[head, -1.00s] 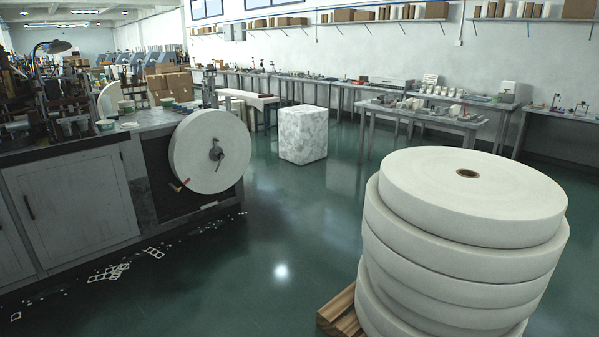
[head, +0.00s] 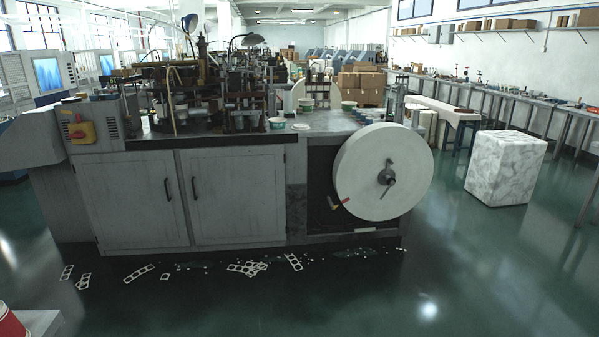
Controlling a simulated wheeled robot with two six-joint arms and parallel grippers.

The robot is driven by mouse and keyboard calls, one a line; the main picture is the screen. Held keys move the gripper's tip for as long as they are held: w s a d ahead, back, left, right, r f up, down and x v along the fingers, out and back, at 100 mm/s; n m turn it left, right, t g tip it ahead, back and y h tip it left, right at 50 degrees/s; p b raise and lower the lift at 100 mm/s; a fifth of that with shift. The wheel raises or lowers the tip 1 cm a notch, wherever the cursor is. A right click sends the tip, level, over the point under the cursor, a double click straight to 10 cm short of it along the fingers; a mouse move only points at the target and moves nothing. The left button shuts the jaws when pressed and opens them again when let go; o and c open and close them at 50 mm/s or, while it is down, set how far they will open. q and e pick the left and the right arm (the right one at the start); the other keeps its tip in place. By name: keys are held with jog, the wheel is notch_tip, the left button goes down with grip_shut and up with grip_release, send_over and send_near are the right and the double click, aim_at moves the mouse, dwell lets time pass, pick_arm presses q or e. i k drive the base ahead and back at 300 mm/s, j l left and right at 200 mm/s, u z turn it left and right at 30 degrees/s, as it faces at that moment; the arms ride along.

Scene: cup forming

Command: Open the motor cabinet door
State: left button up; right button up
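The cup-forming machine's grey base cabinet has two closed doors side by side. The left door (head: 130,203) has a dark vertical handle (head: 167,189) near its right edge. The right door (head: 240,196) has a dark vertical handle (head: 194,188) near its left edge. I cannot tell which door is the motor cabinet's. Neither of my grippers shows in the head view.
A large white paper roll (head: 365,165) is mounted at the machine's right end. Flat punched paper scraps (head: 245,268) lie on the floor before the cabinet. A white marbled block (head: 505,167) stands at right. The green floor (head: 330,300) in front is mostly clear.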

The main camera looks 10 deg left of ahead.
aim_at(132, 200)
jog(key=i+j+u, duration=0.2)
jog(key=i+u, duration=0.2)
jog(key=i, duration=0.6)
jog(key=i+l+u, duration=0.15)
jog(key=i+u, duration=0.3)
jog(key=i, duration=0.55)
